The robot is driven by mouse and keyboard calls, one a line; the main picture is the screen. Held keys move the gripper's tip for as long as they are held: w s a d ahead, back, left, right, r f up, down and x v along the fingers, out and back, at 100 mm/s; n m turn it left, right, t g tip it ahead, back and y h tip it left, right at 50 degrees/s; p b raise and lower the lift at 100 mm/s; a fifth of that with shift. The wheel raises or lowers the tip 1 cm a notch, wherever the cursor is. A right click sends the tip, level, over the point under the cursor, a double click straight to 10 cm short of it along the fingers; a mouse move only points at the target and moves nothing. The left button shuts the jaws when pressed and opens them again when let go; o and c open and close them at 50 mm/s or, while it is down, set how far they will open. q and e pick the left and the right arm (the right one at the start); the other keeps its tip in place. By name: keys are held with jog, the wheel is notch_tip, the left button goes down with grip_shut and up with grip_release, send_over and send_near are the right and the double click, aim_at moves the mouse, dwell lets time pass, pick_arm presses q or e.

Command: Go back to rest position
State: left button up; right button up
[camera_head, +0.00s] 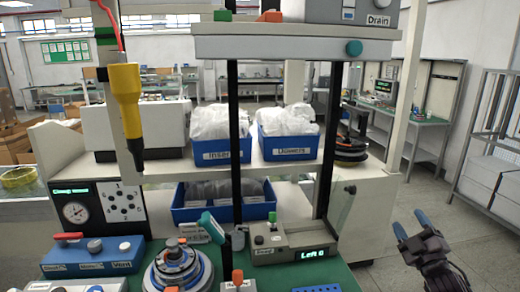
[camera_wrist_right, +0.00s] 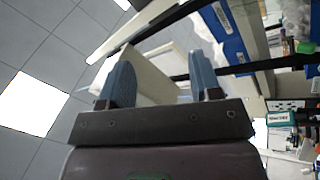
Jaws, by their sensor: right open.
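My right gripper (camera_head: 411,226) is at the lower right of the head view, out to the right of the workbench. Its two blue fingers point up and stand apart with nothing between them. In the right wrist view the same gripper (camera_wrist_right: 160,82) shows its blue fingers spread and empty, with the bench and bins beyond them. My left gripper is not in the head view. The hub motor (camera_head: 178,268) sits on the green mat at the lower middle of the head view, apart from my right gripper.
A yellow tool (camera_head: 127,100) hangs above the bench at left. Blue bins (camera_head: 222,152) with white bags stand on the shelf. A box with a green display (camera_head: 292,246) is on the mat. A metal rack (camera_head: 488,150) stands at far right. Grey floor (camera_head: 400,190) is clear around my right gripper.

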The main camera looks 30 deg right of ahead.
jog(key=s+a+f+m+g+y, duration=0.2)
jog(key=a+f+m+g, duration=0.45)
jog(key=a+f, duration=0.7)
jog(key=s+a+f+g+y, duration=0.25)
jog(key=s+a+g, duration=0.25)
jog(key=s+a, duration=0.3)
jog(key=s+a+f+g+y, duration=0.25)
jog(key=s+a+g, duration=0.3)
jog(key=a, duration=0.45)
pick_arm(q)
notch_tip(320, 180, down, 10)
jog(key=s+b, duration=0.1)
jog(key=b, duration=0.8)
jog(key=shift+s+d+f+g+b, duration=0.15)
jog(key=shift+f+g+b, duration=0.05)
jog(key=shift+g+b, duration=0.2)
pick_arm(e)
jog(key=w+f+t, duration=0.3)
jog(key=f, duration=0.7)
jog(key=w+a+f+t+y, duration=0.1)
jog(key=w+f+t, duration=0.2)
jog(key=f, duration=0.6)
jog(key=shift+w+f+t, duration=0.35)
jog(key=shift+w+t, duration=0.05)
jog(key=shift+t, duration=0.1)
jog(key=shift+c, duration=0.5)
